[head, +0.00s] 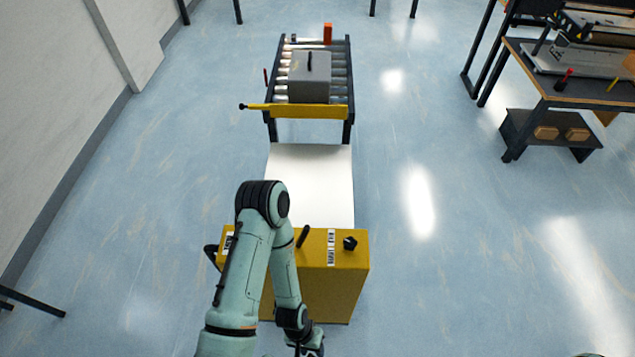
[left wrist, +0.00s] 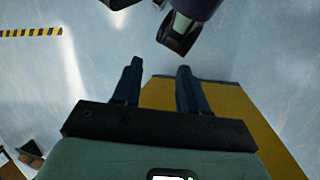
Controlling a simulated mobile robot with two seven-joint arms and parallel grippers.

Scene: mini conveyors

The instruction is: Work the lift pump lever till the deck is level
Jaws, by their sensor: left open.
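A yellow lift housing (head: 336,285) stands in front of me, with a flat white deck (head: 312,185) stretching from it to the roller conveyor. A short black lever (head: 303,236) leans on the housing's top, and a black knob (head: 350,243) sits to its right. A black bar also sticks out at the housing's left side; I cannot tell which part is the pump lever. My left gripper (head: 310,346) is low in front of the housing. In the left wrist view its two fingers (left wrist: 157,88) are apart and empty, with the yellow housing (left wrist: 225,115) beside them. The right gripper is not in view.
A roller conveyor (head: 340,72) at the back carries a grey case (head: 310,76) behind a yellow bar (head: 298,110). A dark workbench (head: 570,80) stands at the right.

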